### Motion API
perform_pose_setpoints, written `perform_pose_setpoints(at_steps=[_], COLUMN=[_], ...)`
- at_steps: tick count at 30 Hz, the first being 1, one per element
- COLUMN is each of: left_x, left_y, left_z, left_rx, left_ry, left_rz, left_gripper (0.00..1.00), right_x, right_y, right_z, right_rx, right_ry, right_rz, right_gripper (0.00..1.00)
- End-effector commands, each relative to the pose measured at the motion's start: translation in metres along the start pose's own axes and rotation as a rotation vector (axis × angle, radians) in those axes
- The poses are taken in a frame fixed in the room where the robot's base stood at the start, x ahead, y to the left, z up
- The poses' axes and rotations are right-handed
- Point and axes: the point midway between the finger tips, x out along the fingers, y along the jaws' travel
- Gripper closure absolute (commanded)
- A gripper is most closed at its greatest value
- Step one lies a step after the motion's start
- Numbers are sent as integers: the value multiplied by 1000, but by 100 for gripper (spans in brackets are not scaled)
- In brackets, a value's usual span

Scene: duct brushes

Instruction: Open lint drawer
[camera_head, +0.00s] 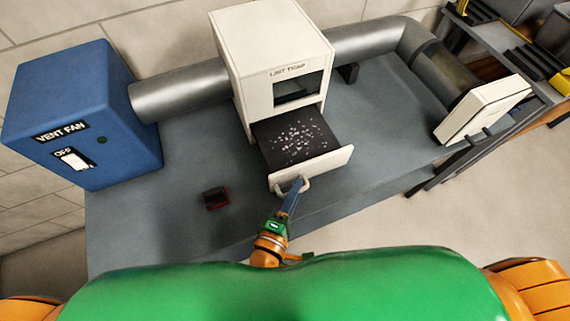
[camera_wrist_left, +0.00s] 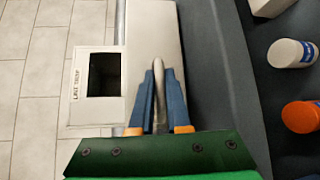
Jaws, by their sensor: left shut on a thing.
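The white lint trap box (camera_head: 262,45) stands on the grey bench, with its label and a dark window on the front. Its lint drawer (camera_head: 325,163) sticks out below the window, and pale lint specks lie on its dark inside. The drawer's curved handle (camera_head: 306,184) is on the front panel. My left gripper (camera_head: 296,188) is at that handle. In the left wrist view its blue fingers (camera_wrist_left: 160,82) are shut on the pale handle (camera_wrist_left: 159,64), with the white drawer front (camera_wrist_left: 150,30) behind. My right gripper is not in view.
A blue vent fan box (camera_head: 70,110) stands at the left, joined by a grey duct (camera_head: 182,92). A small dark red-edged object (camera_head: 215,198) lies on the bench (camera_head: 160,215). A white panel (camera_head: 482,110) is at the right duct end. A white bottle (camera_wrist_left: 290,53) shows in the wrist view.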

Motion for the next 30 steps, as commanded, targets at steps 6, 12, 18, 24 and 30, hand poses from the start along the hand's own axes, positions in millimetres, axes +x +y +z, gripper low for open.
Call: perform_pose_setpoints(at_steps=[6, 12, 18, 24, 30], left_x=[-20, -25, -25, -25, -25], left_y=[-8, -9, -9, -8, -8], left_z=[20, 26, 26, 26, 25], left_rx=[-2, 0, 0, -1, -1], left_ry=[-2, -2, -2, -1, 0], left_rz=[-4, -2, -1, 0, 1], left_gripper=[100, 100, 100, 73, 73], right_x=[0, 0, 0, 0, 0], right_y=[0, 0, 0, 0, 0], right_z=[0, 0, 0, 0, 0], right_rx=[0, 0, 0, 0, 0], right_ry=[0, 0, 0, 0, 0], right_rz=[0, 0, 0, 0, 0], right_gripper=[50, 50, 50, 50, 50])
